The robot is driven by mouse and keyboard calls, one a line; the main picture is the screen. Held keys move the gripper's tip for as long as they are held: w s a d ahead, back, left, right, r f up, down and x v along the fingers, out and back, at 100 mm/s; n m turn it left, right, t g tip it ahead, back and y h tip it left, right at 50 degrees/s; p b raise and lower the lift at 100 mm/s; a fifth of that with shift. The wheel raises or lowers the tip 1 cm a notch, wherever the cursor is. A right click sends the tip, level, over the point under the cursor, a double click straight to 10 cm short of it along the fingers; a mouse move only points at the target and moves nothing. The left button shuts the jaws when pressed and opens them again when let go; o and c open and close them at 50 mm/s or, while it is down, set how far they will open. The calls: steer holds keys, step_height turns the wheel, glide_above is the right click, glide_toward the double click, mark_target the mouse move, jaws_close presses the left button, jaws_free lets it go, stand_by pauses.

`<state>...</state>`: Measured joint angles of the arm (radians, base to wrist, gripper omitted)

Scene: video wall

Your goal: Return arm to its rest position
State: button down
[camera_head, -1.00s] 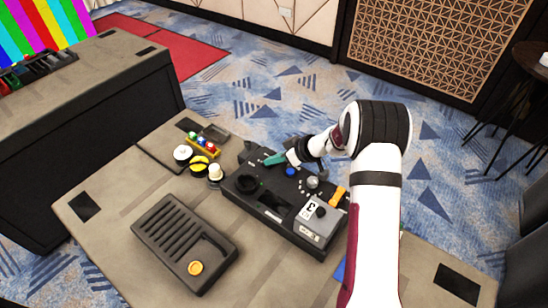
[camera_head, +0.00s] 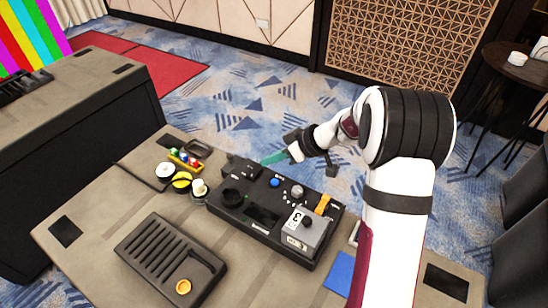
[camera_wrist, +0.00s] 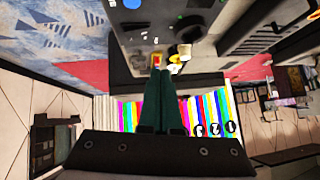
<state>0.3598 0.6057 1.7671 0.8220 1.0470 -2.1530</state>
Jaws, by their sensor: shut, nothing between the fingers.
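My gripper (camera_head: 273,158) is above the far edge of the black device (camera_head: 262,215), with its green fingers pointing left. In the wrist view the two green fingers (camera_wrist: 159,98) lie together with nothing between them. The black device carries a blue button (camera_head: 275,183), a knob, a round dark socket and a grey box (camera_head: 302,231) at its right end. My gripper appears raised clear of the device. My arm comes in from the right and hides part of the table's right side.
A dark slotted tray (camera_head: 160,254) holding an orange disc (camera_head: 183,286) is at front left. Small round items and a yellow rack (camera_head: 184,161) of coloured pieces stand at the table's back left. A blue square (camera_head: 340,271) lies near my arm. A second desk (camera_head: 75,130) is at left.

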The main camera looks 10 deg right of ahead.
steer(key=s+a+r+m+g, duration=0.1)
steer(key=s+a+r+m, duration=0.2)
steer(key=s, duration=0.4)
steer(key=s+a+r+m+g, duration=0.1)
steer(key=s+a+r+g, duration=0.1)
steer(key=s+a+r, duration=0.3)
steer(key=s+d+m+g+h, duration=0.1)
steer(key=s+m+h, duration=0.2)
steer(key=s, duration=0.8)
steer(key=s+d+f+m+g+h, duration=0.1)
steer(key=s+m, duration=0.5)
steer(key=s, duration=0.6)
steer(key=shift+d+f+m+h, duration=0.25)
steer(key=shift+d+m+h, duration=0.15)
steer(key=shift+d+h, duration=0.4)
steer(key=shift+a, duration=0.15)
